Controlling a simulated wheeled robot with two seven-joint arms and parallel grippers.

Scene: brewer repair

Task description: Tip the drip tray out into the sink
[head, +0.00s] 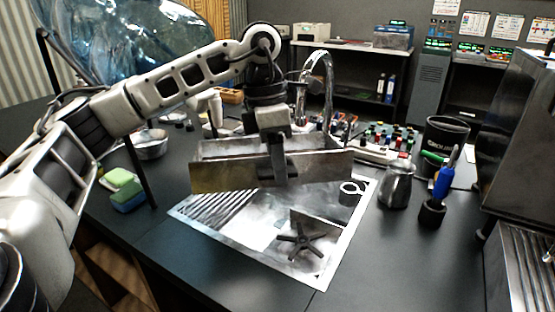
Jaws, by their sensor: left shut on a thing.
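My left gripper (278,168) is shut on the near wall of the drip tray (225,173), a grey metal box-like tray. The tray is held in the air above the back part of the sink (330,262). It looks roughly level, with its long side toward me. Its inside is mostly hidden by the near wall and my gripper. The sink is set in the dark counter, with a ribbed draining area at its left and a dark star-shaped piece (301,241) in its basin. My right gripper is not in view.
A faucet (318,75) rises behind the tray. A metal pitcher (397,186), a blue-handled tool in a dark holder (432,212) and a black bin (445,137) stand at the right. Sponges (124,190) and a metal bowl (150,144) are at the left. A steel machine (518,140) borders the right.

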